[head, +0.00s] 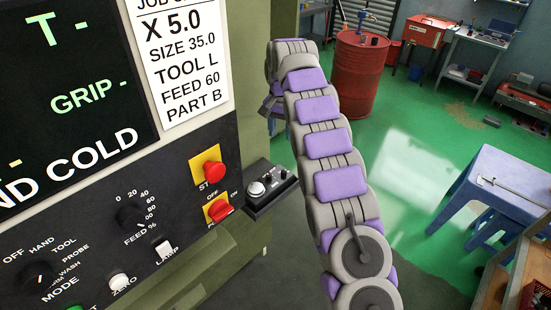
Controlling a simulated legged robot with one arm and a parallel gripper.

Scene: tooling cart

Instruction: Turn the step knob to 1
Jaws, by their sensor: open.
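A small dark control box (272,196) juts out from the right side of the machine panel. It carries a pale round knob (256,188) and other small controls. Its lettering is too small to read, so I cannot tell which control is the step knob or its setting. My arm rises from the lower right and bends over at the top. My gripper (274,106) is partly hidden at the far end of the arm, above and apart from the box. It is open, and I see nothing in it.
The panel has a MODE knob (38,278), a FEED % knob (131,214), a red button (210,173) and a red switch (220,210). A red drum (358,80) stands behind my arm. A blue stool (490,200) is at right. Green floor is open between.

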